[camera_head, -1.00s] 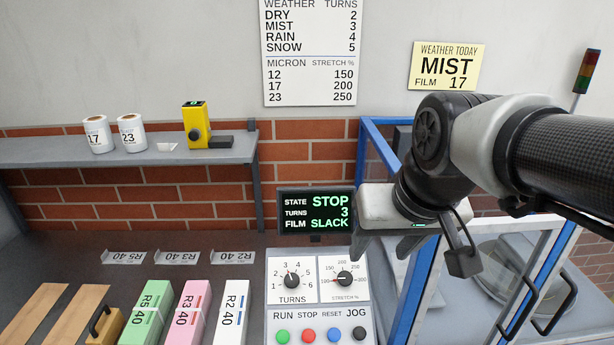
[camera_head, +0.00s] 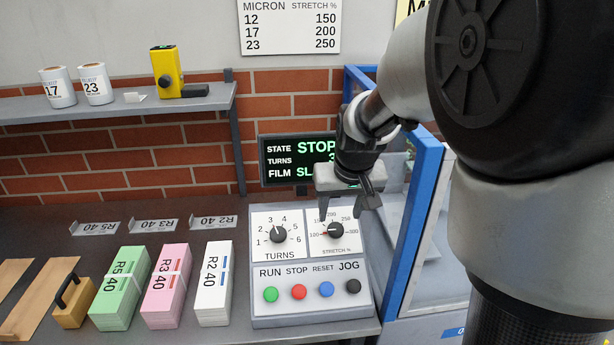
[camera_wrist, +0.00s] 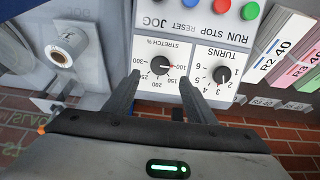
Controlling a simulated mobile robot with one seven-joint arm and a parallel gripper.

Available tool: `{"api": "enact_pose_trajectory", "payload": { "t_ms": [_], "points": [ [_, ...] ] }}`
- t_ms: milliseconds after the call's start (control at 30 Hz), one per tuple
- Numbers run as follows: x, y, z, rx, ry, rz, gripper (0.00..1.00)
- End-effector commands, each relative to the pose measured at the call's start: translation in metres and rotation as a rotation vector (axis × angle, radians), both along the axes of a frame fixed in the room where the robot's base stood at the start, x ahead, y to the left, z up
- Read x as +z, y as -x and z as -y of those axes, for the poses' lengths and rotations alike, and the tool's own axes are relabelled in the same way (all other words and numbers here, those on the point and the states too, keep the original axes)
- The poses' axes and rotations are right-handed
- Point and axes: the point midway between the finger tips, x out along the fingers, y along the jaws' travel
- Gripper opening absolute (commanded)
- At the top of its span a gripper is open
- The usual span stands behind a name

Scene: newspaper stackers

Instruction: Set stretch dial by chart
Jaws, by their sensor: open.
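The stretch dial (camera_head: 336,231) is a black knob on a white plate on the control panel. It also shows in the wrist view (camera_wrist: 159,66), where its red mark points at 100. My gripper (camera_head: 347,207) is open and empty, just above and behind the dial. In the wrist view my two fingers (camera_wrist: 160,88) reach toward the dial's plate, with the knob beyond and between their tips, apart from them. The chart (camera_head: 290,27) lists micron 12, 17, 23 against stretch 150, 200, 250. The yellow weather sign (camera_head: 403,11) is mostly cut off.
Green, red, blue and black buttons (camera_head: 312,292) sit below. The display (camera_head: 280,160) is partly hidden by my gripper. A blue-framed machine (camera_head: 415,220) stands close on the right. Bundles (camera_head: 166,287) lie left of the panel.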

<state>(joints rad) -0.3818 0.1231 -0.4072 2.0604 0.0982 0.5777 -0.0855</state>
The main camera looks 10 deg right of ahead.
Motion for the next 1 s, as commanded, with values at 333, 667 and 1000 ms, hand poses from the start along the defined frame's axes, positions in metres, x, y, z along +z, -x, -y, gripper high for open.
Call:
{"api": "enact_pose_trajectory", "payload": {
  "t_ms": [333, 667, 1000],
  "points": [
    [-0.056, -0.023, 0.001, -0.002, 0.0, -0.001, 0.51],
    [-0.065, -0.027, 0.001, -0.001, 0.0, 0.001, 0.51],
    [-0.064, -0.027, 0.0, -0.001, 0.0, 0.001, 0.12]
  ]
}}
